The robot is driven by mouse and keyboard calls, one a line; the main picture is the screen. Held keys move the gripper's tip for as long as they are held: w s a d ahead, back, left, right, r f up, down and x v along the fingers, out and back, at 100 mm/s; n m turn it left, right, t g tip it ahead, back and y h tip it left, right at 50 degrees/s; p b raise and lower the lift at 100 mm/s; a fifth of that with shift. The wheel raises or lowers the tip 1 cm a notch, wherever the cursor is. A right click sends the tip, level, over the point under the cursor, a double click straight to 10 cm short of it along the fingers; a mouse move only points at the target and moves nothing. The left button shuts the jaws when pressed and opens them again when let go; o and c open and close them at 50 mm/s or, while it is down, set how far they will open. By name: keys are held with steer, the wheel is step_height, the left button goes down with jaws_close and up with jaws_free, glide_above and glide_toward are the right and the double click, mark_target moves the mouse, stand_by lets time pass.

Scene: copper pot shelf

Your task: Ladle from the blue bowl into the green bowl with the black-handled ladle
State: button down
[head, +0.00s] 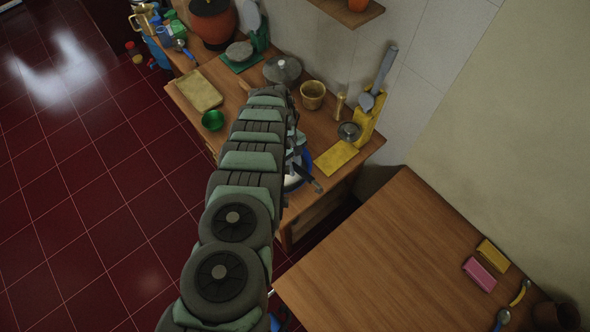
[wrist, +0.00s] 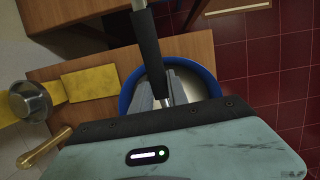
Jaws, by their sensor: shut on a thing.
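The blue bowl (head: 291,184) stands on the wooden counter, mostly hidden behind my arm. In the wrist view, its blue rim (wrist: 126,92) curves around a pale inside, directly below my gripper (wrist: 165,92). My gripper is shut on the black-handled ladle. The ladle's black handle (wrist: 147,48) crosses the bowl's rim in the wrist view; it shows as a dark bar (head: 308,178) in the head view. The ladle's cup is hidden, so I cannot tell whether it is inside the bowl. The green bowl (head: 213,120) stands upright near the counter's left edge, apart from my gripper.
A tan board (head: 199,90) lies behind the green bowl. A lidded grey pot (head: 282,69), a brass pot (head: 313,94) and a yellow stand (head: 369,120) line the wall side. A yellow board (head: 336,160) lies right of the blue bowl.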

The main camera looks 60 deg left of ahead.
steer(key=shift+a+f+h+b, duration=0.2)
steer(key=shift+a+h+b, duration=0.2)
steer(key=shift+b, duration=1.85)
steer(key=shift+f+b, duration=0.2)
steer(key=shift+b, duration=0.1)
step_height(320, 180, down, 8)
steer(key=b, duration=0.7)
steer(key=shift+d+r, duration=0.1)
steer(key=shift+r, duration=0.1)
steer(key=shift+d+p, duration=0.15)
steer(key=shift+p, duration=0.7)
steer(key=y+p, duration=0.1)
steer(key=p, duration=0.3)
steer(key=shift+d+f, duration=0.25)
steer(key=shift+f+p, duration=0.15)
steer(key=shift+p, duration=0.5)
steer(key=shift+w+d+f+y+p, duration=0.15)
steer(key=shift+d+f+y+p, duration=0.05)
steer(key=shift+y+p, duration=0.25)
steer(key=shift+d+f+p, duration=0.1)
steer(key=shift+f+p, duration=0.15)
steer(key=shift+p, duration=0.25)
